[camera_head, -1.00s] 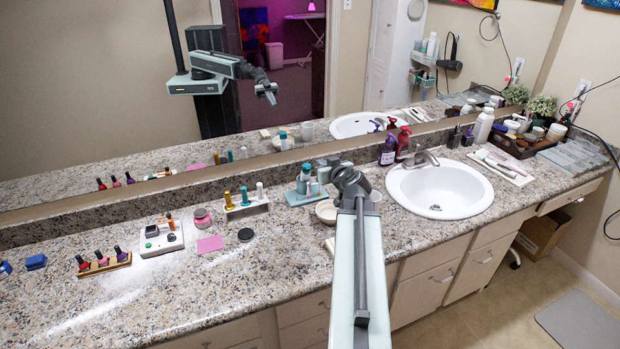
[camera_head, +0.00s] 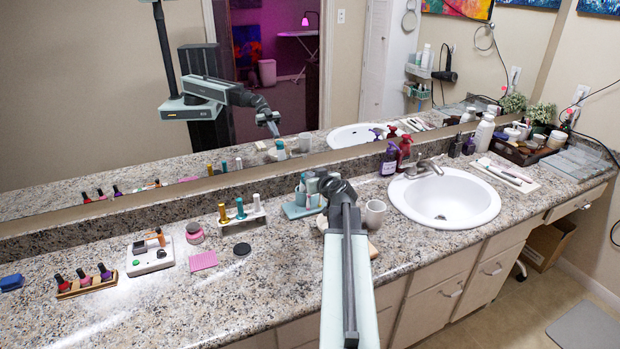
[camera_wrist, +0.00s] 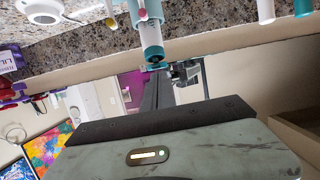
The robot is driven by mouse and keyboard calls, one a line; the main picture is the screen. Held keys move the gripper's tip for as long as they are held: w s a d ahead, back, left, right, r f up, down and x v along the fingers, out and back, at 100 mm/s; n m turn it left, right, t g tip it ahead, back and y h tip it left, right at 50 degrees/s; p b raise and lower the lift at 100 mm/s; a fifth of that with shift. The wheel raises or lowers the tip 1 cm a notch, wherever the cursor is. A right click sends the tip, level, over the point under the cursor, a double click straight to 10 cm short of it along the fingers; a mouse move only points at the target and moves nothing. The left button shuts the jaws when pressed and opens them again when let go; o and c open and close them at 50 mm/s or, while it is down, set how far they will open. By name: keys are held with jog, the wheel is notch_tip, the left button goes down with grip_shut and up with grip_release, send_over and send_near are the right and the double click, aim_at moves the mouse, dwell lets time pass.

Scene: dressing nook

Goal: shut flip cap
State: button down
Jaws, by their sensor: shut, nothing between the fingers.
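Bottles with teal and white parts (camera_head: 302,193) stand on a pale teal tray (camera_head: 293,211) in the head view. In the wrist view, which is upside down, a teal and white bottle (camera_wrist: 151,33) stands close ahead, with a teal piece at its capped end. I cannot tell whether that piece is a raised flip cap. My gripper (camera_head: 337,190) is at the tray's right side, partly hiding the bottles. It is shut and empty. Its dark front edge shows in the wrist view (camera_wrist: 160,122), apart from the bottle.
A grey-white cup (camera_head: 375,215) stands just right of my gripper. A rack with several bottles (camera_head: 240,217) is to the left. The sink (camera_head: 444,197) is to the right. The mirror (camera_head: 120,120) runs behind the counter.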

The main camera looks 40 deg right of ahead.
jog(key=shift+d, duration=0.1)
jog(key=f+b, duration=0.2)
jog(key=f, duration=0.1)
jog(key=shift+s+b, duration=0.35)
jog(key=shift+s, duration=0.05)
jog(key=shift+r+p, duration=0.8)
jog(key=shift+p, duration=0.05)
